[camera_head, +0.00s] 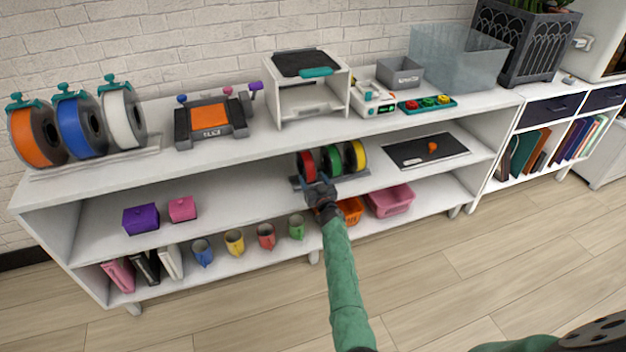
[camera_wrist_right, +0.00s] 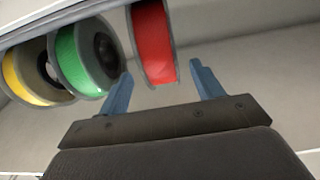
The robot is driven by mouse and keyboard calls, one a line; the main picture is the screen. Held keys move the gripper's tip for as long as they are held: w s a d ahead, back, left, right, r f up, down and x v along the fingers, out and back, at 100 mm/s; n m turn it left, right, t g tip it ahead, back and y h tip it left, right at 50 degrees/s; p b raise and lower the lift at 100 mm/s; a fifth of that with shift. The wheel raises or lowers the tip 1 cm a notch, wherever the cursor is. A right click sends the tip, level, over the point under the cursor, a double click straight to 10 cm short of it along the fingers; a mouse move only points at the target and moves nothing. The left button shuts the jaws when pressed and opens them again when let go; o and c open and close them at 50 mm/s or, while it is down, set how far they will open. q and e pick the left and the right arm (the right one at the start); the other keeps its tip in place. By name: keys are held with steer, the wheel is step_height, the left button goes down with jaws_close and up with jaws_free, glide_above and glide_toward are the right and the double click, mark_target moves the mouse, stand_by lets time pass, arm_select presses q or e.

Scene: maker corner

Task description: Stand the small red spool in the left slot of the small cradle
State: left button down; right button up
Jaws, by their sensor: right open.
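The small red spool (camera_head: 306,163) stands upright at the left end of the small cradle (camera_head: 295,183) on the middle shelf, left of a green spool (camera_head: 329,160) and a yellow spool (camera_head: 356,155). My right gripper (camera_head: 317,188) is in front of the red spool. In the right wrist view, where the order runs the other way, the red spool (camera_wrist_right: 153,42) shows between the open fingertips (camera_wrist_right: 162,72), and the fingers do not appear closed on it. The cradle is mostly hidden, so I cannot tell how the spool seats. My left gripper is out of view.
The shelf board above the cradle (camera_head: 225,152) limits height. A black mat (camera_head: 405,152) with an orange item lies to the right. Purple (camera_head: 141,219) and pink (camera_head: 182,208) boxes are left on the same shelf, with clear space between. Large spools (camera_head: 75,130) stand on top.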

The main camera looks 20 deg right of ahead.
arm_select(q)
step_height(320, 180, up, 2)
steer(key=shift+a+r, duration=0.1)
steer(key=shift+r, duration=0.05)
arm_select(e)
steer(key=s, duration=0.7)
steer(key=shift+f, duration=0.35)
steer(key=shift+d, duration=0.1)
